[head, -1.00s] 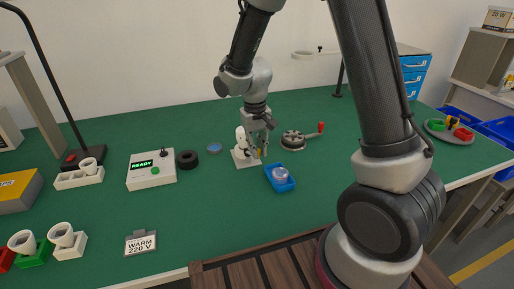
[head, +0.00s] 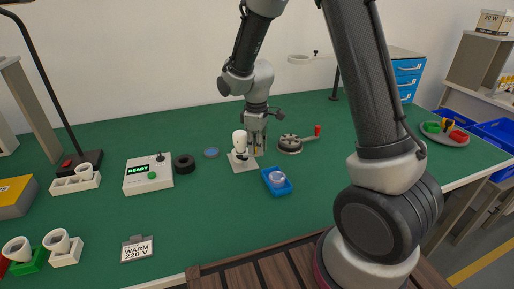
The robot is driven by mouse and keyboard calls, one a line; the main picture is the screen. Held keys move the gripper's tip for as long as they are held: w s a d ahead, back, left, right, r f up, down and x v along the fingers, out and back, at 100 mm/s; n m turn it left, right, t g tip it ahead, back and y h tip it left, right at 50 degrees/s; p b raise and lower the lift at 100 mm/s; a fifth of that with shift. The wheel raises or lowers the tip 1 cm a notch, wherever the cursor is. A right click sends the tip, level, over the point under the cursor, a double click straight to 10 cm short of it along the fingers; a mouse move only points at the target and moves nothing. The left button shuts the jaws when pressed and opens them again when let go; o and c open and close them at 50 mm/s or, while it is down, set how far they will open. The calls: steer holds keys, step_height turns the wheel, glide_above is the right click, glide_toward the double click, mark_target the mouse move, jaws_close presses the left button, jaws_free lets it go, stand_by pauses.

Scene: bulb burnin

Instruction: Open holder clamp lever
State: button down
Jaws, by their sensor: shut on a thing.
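The holder has a white square base (head: 243,166) with a white bulb-shaped part (head: 240,142) upright on it, near the middle of the green table in the head view. My gripper (head: 257,149) points down at the holder's right rear side, low over the table. Its fingers are close together around a small yellowish piece at the holder's side, which looks like the clamp lever. The fingers hide most of this piece, so its exact angle cannot be told.
A blue tray (head: 276,181) with a clear round item stands just in front. A grey round fixture with a red handle (head: 317,131) is to the right. A black ring (head: 184,163) and a READY box (head: 149,174) are to the left.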

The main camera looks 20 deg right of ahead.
steer(key=shift+w+n, duration=0.45)
steer(key=shift+n, duration=0.65)
steer(key=c, duration=1.4)
jaws_free()
steer(key=shift+o, duration=0.2)
steer(key=shift+r, duration=0.1)
step_height(320, 180, up, 12)
steer(key=shift+s, duration=0.25)
